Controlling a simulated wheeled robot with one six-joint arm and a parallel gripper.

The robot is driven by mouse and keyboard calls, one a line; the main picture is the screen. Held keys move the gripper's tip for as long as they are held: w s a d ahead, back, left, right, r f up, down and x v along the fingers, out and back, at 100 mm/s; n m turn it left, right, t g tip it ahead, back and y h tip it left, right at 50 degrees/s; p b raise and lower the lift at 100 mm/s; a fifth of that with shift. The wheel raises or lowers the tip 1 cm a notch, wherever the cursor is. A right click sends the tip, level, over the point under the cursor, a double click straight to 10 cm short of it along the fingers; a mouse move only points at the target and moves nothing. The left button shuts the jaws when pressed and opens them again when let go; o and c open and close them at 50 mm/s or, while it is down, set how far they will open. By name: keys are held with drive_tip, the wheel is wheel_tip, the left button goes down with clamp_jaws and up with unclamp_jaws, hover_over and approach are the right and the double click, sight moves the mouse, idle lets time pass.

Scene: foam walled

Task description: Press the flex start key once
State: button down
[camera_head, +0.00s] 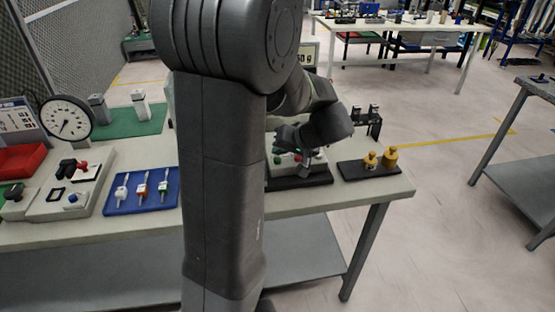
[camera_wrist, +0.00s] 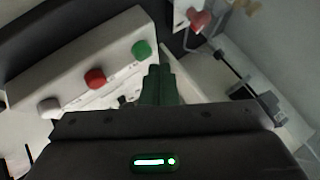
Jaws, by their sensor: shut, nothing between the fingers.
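A pale control box (camera_head: 290,167) sits on a black base at the right part of the bench, partly behind my arm. In the wrist view its sloped face (camera_wrist: 70,62) carries a green button (camera_wrist: 142,50), a red button (camera_wrist: 95,78) and a grey-white button (camera_wrist: 48,107) in a row. I cannot read any label, so I cannot tell which one is the flex start key. My gripper (camera_wrist: 158,72) is shut and empty, its fingertips close beside the green button. I cannot tell whether they touch the box. In the head view my gripper (camera_head: 304,168) is over the box.
A black plate with brass-coloured weights (camera_head: 380,161) lies to the right, near the bench edge. A blue tray (camera_head: 142,192) with small tools, a switch box (camera_head: 72,187) and a dial gauge (camera_head: 67,119) stand left. A red knob (camera_wrist: 199,20) shows in the wrist view.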

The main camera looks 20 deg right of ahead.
drive_tip(key=shift+f+b, duration=0.4)
drive_tip(key=shift+b, duration=0.05)
